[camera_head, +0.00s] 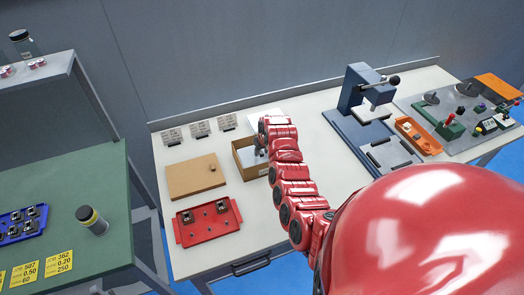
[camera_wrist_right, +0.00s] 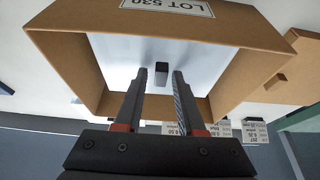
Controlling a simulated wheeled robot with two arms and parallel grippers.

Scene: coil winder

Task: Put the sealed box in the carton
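The carton (camera_head: 252,172) is an open brown cardboard box on the white table, partly hidden by my right arm. In the right wrist view the carton (camera_wrist_right: 232,30) has a white inside and a "LOT 530" label. A small dark block (camera_wrist_right: 161,76), possibly the sealed box, shows inside it between my fingertips, with a gap on both sides. My right gripper (camera_head: 259,152) is at the carton's opening. In the wrist view the fingers of my right gripper (camera_wrist_right: 161,74) are apart and hold nothing. My left gripper is out of view.
Left of the carton lie a flat brown board (camera_head: 190,180) with a small brown block, and a red tray (camera_head: 207,228) with small parts. A blue press (camera_head: 358,95) and an orange tray (camera_head: 418,137) stand to the right. Label cards (camera_head: 200,129) stand behind.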

